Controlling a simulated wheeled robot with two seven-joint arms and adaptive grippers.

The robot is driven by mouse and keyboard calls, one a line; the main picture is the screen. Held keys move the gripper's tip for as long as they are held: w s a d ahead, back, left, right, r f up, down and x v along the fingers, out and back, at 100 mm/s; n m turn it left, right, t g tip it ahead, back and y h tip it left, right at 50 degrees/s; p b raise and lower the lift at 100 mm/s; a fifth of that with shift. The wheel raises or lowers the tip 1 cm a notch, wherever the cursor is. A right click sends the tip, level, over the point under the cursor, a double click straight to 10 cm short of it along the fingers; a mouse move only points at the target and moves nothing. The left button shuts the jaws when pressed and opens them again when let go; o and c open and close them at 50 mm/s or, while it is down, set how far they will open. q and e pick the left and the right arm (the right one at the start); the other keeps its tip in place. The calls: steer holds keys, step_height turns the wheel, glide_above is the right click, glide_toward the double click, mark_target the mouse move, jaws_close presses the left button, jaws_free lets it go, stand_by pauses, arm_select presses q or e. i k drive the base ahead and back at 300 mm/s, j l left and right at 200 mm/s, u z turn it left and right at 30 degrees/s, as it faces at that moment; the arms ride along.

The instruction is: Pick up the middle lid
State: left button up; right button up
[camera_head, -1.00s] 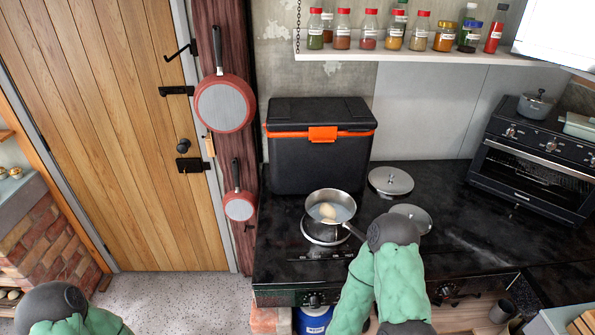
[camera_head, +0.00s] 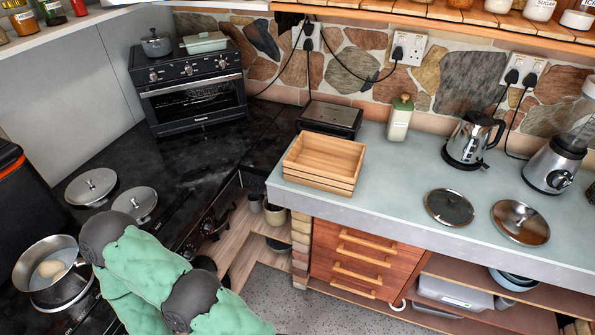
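Several lids show in the head view. A steel lid (camera_head: 91,187) and a second steel lid (camera_head: 135,203) lie flat on the black counter at left, beside the pot. A dark lid (camera_head: 449,207) with a centre knob and a bronze-coloured lid (camera_head: 521,222) lie flat on the pale grey counter at right, apart from each other. One of my arms, in green covering, reaches in from the bottom at left, near the second steel lid and partly in front of it. Neither gripper shows in this view.
A steel pot (camera_head: 50,271) with a pale round item stands on the stove at left. A wooden crate (camera_head: 325,162), kettle (camera_head: 473,139) and blender (camera_head: 553,163) stand on the grey counter (camera_head: 395,190). A toaster oven (camera_head: 192,92) stands at the back left.

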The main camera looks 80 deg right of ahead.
mark_target(449, 207)
steer(key=z, duration=4.05)
